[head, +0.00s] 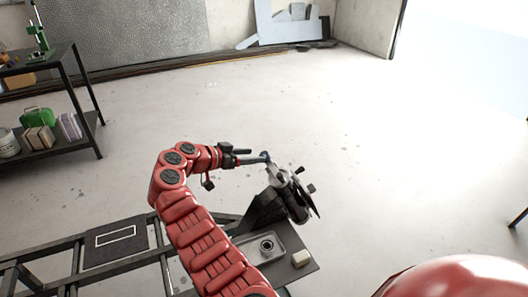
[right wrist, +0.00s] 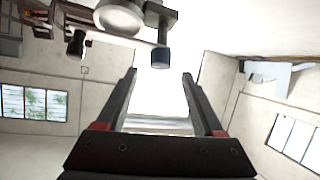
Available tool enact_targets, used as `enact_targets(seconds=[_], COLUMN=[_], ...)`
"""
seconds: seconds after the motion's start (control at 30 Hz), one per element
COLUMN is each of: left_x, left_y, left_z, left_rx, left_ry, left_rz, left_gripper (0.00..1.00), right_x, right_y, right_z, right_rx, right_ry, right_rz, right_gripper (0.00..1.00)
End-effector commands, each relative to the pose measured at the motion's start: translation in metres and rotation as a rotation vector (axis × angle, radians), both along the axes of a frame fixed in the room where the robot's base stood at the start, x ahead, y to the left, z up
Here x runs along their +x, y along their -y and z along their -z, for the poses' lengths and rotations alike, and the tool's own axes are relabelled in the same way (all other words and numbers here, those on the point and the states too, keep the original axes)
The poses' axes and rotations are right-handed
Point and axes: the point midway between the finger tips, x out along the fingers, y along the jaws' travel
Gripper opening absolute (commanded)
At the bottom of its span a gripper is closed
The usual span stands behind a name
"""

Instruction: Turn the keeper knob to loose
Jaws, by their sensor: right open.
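The suspension assembly (head: 297,200), with a dark disc and several short dark knobs, stands on a dark mount at the bench's right end. A grey arm with a dark bluish end (head: 266,157) sticks up from it. In the right wrist view a dark blue-grey knob (right wrist: 161,57) hangs from a bracket, and another dark knob (right wrist: 75,42) is to its left. I cannot tell for certain which is the keeper knob. My right gripper (head: 245,158) points right towards the bluish end. In the wrist view its fingers (right wrist: 159,75) are apart, with nothing visibly clamped. My left gripper is not seen.
A grey tray (head: 242,241) holding a metal ring part (head: 267,246) lies below the assembly, with a beige block (head: 301,258) beside it. A dark mat (head: 115,250) with a white outline lies left. A shelf rack (head: 85,85) stands far left. The floor beyond is clear.

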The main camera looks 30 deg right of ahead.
Motion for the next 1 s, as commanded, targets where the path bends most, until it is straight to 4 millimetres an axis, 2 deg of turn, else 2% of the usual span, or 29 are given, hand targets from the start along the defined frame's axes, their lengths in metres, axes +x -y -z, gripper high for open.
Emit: enact_targets(seconds=[0.1,0.3,0.7,1.0], left_x=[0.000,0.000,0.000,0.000], left_y=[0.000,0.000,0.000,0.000], left_z=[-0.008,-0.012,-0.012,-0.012], left_rx=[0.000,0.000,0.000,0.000], left_ry=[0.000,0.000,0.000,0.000], left_rz=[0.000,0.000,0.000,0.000], left_gripper=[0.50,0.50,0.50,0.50], right_x=[0.004,0.008,0.009,0.009], right_y=[0.023,0.047,0.053,0.052], right_z=[0.007,0.018,0.022,0.022], right_rx=[-0.001,-0.001,0.000,0.000], right_ry=[-0.004,0.001,0.000,0.000], right_rz=[-0.001,-0.001,-0.002,-0.002], right_gripper=[0.69,0.69,0.67,0.13])
